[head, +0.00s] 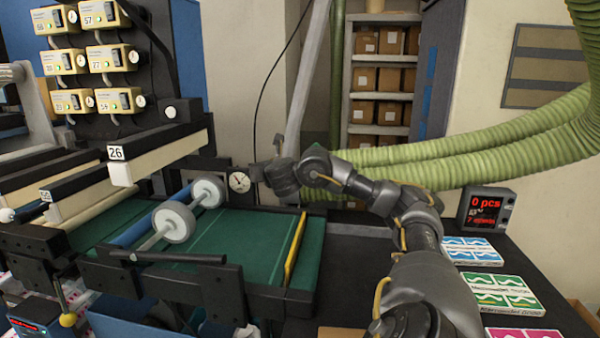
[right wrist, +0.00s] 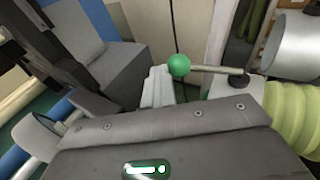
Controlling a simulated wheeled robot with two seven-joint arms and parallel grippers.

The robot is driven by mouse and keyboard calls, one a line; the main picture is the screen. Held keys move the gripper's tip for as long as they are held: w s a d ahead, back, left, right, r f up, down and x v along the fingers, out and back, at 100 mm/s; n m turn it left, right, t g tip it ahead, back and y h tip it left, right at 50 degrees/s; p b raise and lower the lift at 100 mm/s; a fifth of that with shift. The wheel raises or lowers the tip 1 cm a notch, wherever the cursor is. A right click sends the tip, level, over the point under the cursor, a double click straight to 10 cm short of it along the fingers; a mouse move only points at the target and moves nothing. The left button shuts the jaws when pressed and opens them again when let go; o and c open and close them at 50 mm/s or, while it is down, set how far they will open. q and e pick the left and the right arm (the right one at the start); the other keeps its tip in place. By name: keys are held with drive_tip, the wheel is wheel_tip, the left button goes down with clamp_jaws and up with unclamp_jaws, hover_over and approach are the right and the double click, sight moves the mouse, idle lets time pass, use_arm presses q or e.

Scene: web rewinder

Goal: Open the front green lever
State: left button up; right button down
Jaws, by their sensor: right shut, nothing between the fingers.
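The green lever shows in the right wrist view as a round green knob (right wrist: 180,65) on a thin metal rod that runs right to a dark pivot. In the head view I cannot make it out; my right gripper and wrist may hide it. My right gripper (head: 278,143) is at the far end of the machine's green belt. Its pale fingers (right wrist: 157,87) are shut and empty, just left of the knob. I cannot tell whether they touch it. My left gripper is out of view.
The green belt (head: 255,240) with a yellow bar (head: 295,250) and white rollers (head: 174,222) lies left of my arm. Ribbed green hoses (head: 480,150) pass behind it. A counter display (head: 487,209) and printed packs (head: 497,293) are on the dark table at right.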

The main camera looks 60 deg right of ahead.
drive_tip(key=shift+s, duration=0.1)
drive_tip(key=p+v, duration=0.6)
drive_tip(key=v, duration=0.4)
drive_tip(key=shift+s+a, duration=0.15)
drive_tip(key=shift+s, duration=0.15)
drive_tip(key=shift+r, duration=0.1)
